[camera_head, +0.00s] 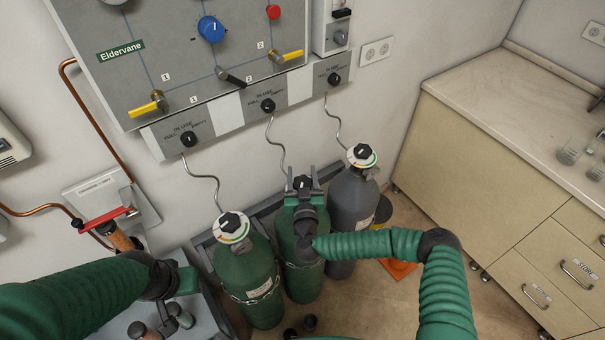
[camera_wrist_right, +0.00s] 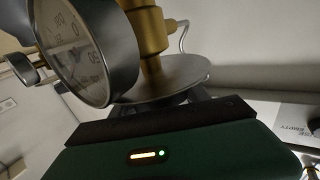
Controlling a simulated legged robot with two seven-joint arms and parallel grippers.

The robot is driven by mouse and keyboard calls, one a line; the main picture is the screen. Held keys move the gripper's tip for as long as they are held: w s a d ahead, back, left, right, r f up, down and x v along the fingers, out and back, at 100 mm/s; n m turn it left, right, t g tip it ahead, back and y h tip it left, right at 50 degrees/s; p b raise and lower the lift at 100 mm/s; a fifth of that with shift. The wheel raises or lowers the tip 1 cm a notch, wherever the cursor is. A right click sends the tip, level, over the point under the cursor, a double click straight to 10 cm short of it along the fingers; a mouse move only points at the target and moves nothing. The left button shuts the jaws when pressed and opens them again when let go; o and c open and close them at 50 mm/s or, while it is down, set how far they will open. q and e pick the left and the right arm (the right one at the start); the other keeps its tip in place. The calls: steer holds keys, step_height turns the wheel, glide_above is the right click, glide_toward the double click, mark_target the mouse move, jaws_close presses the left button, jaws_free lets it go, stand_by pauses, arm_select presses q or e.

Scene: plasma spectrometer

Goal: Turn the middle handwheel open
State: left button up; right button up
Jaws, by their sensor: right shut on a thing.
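Three gas cylinders stand side by side in the head view. The middle cylinder (camera_head: 302,277) is green, and its dark handwheel (camera_head: 303,184) sits on top. My right gripper (camera_head: 302,179) is at this handwheel, a finger on each side, shut on it. My gripper hides part of the wheel and the cylinder neck. In the right wrist view a round pressure gauge (camera_wrist_right: 84,52), a brass fitting (camera_wrist_right: 150,35) and a grey disc (camera_wrist_right: 170,82) are close above my green gripper body. My left gripper (camera_head: 186,281) is at the lower left, away from the cylinders; its fingers do not show clearly.
The left green cylinder (camera_head: 248,280) and right grey cylinder (camera_head: 352,205) flank the middle one closely, with dark-knobbed handwheels. Thin hoses rise to the wall panel (camera_head: 180,60). A bench with drawers (camera_head: 500,200) is at right. A red-handled lever (camera_head: 103,220) is at left.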

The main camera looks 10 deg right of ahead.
steer(key=c, duration=0.4)
